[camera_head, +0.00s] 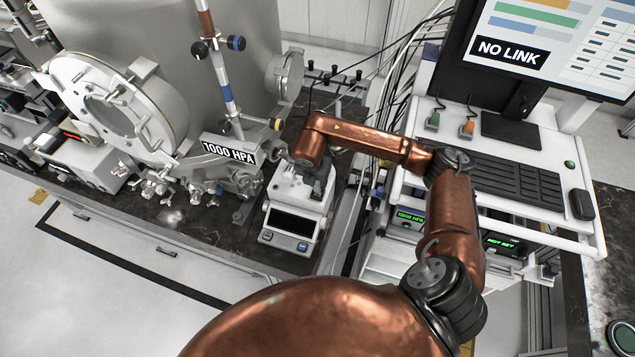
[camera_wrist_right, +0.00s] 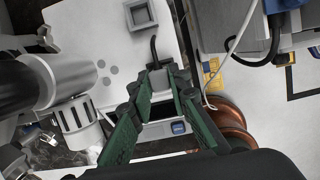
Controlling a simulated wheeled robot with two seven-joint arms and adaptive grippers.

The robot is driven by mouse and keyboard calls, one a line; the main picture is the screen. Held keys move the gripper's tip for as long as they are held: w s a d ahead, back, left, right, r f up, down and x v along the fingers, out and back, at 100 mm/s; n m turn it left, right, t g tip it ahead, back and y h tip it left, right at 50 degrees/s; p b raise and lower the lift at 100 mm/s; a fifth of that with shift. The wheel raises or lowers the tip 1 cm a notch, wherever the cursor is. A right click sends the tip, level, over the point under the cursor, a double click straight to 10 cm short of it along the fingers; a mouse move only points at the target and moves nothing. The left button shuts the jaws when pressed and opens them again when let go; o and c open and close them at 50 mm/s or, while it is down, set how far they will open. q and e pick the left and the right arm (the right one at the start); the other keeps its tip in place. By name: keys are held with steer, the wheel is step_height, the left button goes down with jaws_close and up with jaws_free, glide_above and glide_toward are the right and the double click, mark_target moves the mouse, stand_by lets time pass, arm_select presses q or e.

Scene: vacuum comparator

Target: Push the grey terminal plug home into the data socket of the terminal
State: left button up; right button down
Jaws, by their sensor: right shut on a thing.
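My right gripper (camera_wrist_right: 157,86) has green fingers shut on a small grey plug (camera_wrist_right: 160,80) with a black cable rising from its far end. In the head view, my right gripper (camera_head: 318,186) is over the white instrument (camera_head: 293,205), and the plug is too small to make out there. The terminal screen (camera_head: 545,50) at the upper right reads NO LINK. In the wrist view a grey square-framed opening (camera_wrist_right: 140,14) lies on a white surface beyond the fingertips, apart from the plug. I cannot tell whether it is the data socket. My left gripper is not in view.
A large steel chamber with a round flange (camera_head: 118,105) and a sign reading 1000 HPA (camera_head: 229,149) stands left of the gripper. A keyboard (camera_head: 503,178), green plug (camera_head: 433,119) and orange plug (camera_head: 467,127) are on the terminal's shelf. Several cables hang behind my right arm.

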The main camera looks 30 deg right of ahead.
steer(key=shift+f+b, duration=1.25)
steer(key=shift+f, duration=0.2)
steer(key=c, duration=1.7)
jaws_free()
steer(key=shift+c, duration=0.2)
steer(key=shift+r, duration=0.1)
steer(key=v, duration=1.2)
